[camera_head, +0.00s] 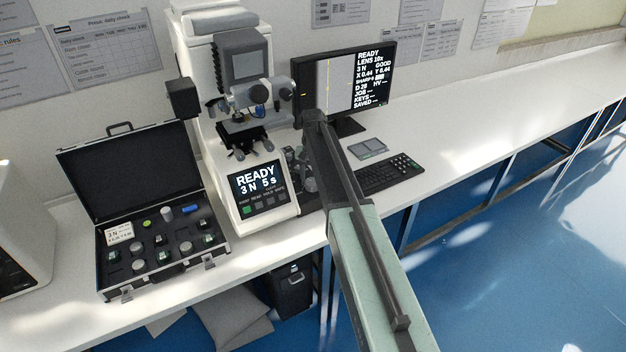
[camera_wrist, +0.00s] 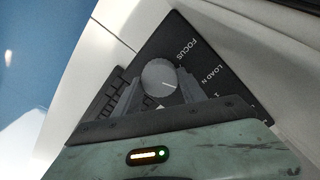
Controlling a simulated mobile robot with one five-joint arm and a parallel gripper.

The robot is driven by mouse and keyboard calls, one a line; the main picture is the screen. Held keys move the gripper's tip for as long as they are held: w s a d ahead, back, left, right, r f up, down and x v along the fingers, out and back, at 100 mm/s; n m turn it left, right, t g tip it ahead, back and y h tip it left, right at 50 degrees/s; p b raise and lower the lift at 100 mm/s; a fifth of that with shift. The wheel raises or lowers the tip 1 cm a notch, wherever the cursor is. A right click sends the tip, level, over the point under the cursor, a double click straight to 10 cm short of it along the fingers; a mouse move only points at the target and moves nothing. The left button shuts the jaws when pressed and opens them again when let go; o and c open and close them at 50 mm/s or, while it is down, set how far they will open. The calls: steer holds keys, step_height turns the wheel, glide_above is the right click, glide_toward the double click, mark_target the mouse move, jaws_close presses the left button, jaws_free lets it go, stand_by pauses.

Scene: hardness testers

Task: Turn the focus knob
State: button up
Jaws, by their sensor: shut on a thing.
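The focus knob (camera_wrist: 159,77) is a round grey dial with a thin pointer line, on a dark panel (camera_wrist: 176,45) marked FOCUS and LOAD N in the wrist view. My gripper (camera_wrist: 158,84) has one finger on each side of the knob and is shut on it. In the head view my arm reaches down to the right side of the hardness tester (camera_head: 250,170), where the gripper and knob are mostly hidden behind the arm. The tester's front display reads READY, 3 N, 5 s.
A monitor (camera_head: 345,85) stands behind my arm, showing READY and LENS 10x. A keyboard (camera_head: 390,174) and a small grey pad (camera_head: 367,149) lie to the right. An open black case (camera_head: 165,275) with several test blocks is at left. The bench at far right is clear.

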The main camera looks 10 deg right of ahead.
steer(key=n, duration=0.7)
steer(key=shift+a, duration=0.1)
steer(key=n, duration=0.7)
steer(key=shift+n, duration=0.3)
steer(key=n, duration=0.3)
steer(key=shift+n, duration=0.3)
steer(key=n, duration=0.3)
steer(key=shift+n, duration=0.3)
steer(key=n, duration=0.6)
steer(key=shift+n, duration=0.3)
steer(key=o, duration=1.4)
steer(key=shift+c, duration=0.2)
